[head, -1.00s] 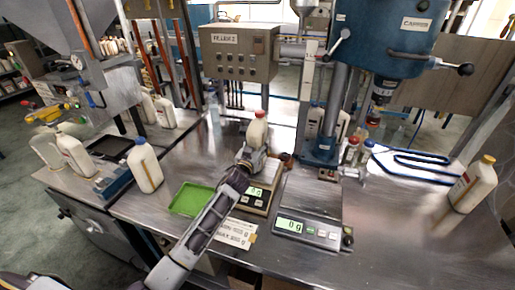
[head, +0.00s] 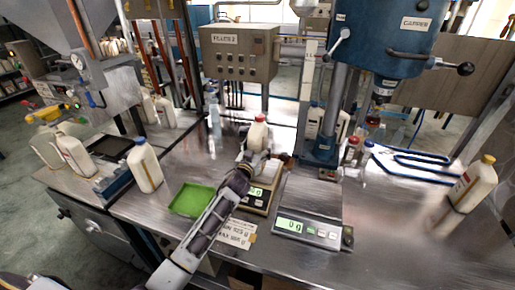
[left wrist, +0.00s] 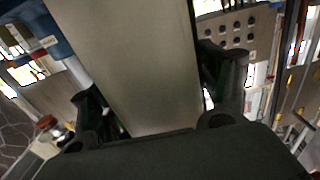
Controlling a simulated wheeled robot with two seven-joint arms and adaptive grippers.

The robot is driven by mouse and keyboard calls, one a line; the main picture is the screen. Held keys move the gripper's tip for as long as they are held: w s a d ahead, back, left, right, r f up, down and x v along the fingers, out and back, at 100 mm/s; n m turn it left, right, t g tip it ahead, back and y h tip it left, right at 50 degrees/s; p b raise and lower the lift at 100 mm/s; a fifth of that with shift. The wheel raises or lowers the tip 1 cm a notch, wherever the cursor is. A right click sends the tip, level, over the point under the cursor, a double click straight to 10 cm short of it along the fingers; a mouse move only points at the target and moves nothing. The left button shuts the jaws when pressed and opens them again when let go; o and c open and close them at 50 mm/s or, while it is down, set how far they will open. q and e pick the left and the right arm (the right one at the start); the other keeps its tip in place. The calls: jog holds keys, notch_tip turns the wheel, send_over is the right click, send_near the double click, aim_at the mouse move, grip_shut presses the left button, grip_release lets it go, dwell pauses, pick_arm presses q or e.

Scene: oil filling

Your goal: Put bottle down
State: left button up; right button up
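A white bottle with a red cap (head: 257,137) stands roughly upright in my left gripper (head: 252,160), above or on the left scale (head: 257,200). The gripper and arm hide the bottle's lower part, so I cannot tell whether its base touches the scale. In the left wrist view the bottle's pale side (left wrist: 130,65) fills the space between the dark fingers of my left gripper (left wrist: 158,105), which are closed around it. My right gripper is not in view.
A second scale (head: 308,230) stands to the right. A green tray (head: 192,199) lies left of my arm. White bottles stand at the left (head: 146,168) and far right (head: 473,184). The blue press column (head: 328,125) rises behind. Open table lies at right front.

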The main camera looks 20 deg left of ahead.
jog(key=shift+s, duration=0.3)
pick_arm(q)
jog(key=shift+r, duration=0.1)
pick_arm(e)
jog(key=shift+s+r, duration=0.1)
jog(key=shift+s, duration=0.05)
pick_arm(q)
jog(key=shift+s, duration=0.5)
jog(key=s, duration=1.1)
jog(key=shift+a, duration=0.2)
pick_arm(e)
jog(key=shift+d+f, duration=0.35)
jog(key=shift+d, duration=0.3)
